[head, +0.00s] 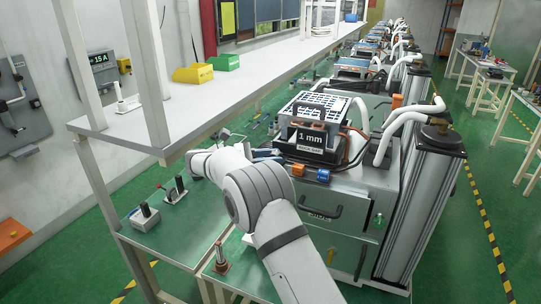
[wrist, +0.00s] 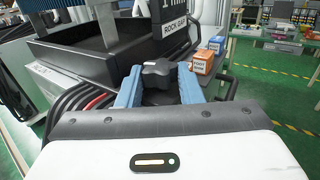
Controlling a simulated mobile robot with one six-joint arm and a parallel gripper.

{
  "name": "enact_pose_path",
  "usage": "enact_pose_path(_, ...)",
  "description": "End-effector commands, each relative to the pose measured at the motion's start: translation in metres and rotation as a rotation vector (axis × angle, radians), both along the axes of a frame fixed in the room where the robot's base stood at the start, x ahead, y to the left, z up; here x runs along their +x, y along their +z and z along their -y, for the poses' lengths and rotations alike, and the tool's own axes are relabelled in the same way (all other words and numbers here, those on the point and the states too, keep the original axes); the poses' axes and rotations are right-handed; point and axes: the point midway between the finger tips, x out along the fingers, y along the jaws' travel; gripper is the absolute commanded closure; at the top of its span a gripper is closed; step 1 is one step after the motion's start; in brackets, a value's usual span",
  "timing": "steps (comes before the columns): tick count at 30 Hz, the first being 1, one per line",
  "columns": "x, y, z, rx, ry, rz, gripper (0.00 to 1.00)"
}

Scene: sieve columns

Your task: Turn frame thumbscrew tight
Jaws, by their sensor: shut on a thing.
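The frame thumbscrew is a black lobed knob (wrist: 158,73) in the middle of the wrist view, in front of the black sieve frame (wrist: 92,60). My gripper (wrist: 159,84) has its two blue fingers on either side of the knob, shut on it. In the head view my gripper (head: 262,153) reaches the near left side of the sieve machine (head: 325,185), and the thumbscrew is hidden there. The sieve stack with a "1 mm" label (head: 312,137) sits on top of the machine.
Orange and blue small blocks (head: 310,172) sit on the machine's front edge, close to the right finger in the wrist view. Black and red cables (head: 355,150) run beside the frame. A white shelf (head: 200,95) with yellow and green bins stands left of my arm.

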Motion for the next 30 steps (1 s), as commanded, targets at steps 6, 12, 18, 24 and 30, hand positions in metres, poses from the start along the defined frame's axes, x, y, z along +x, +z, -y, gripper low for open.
enact_pose_path(6, 0.0007, 0.0026, -0.0003, 0.000, 0.004, 0.006, 0.90)
enact_pose_path(12, 0.0005, 0.0019, -0.0001, 0.000, 0.003, 0.004, 0.51)
enact_pose_path(18, 0.0004, 0.0012, 0.0001, 0.000, 0.002, 0.003, 0.45)
enact_pose_path(24, 0.0005, 0.0008, 0.0003, 0.000, 0.002, 0.002, 0.45)
enact_pose_path(30, 0.0001, -0.0007, 0.0006, 0.000, 0.012, 0.001, 0.45)
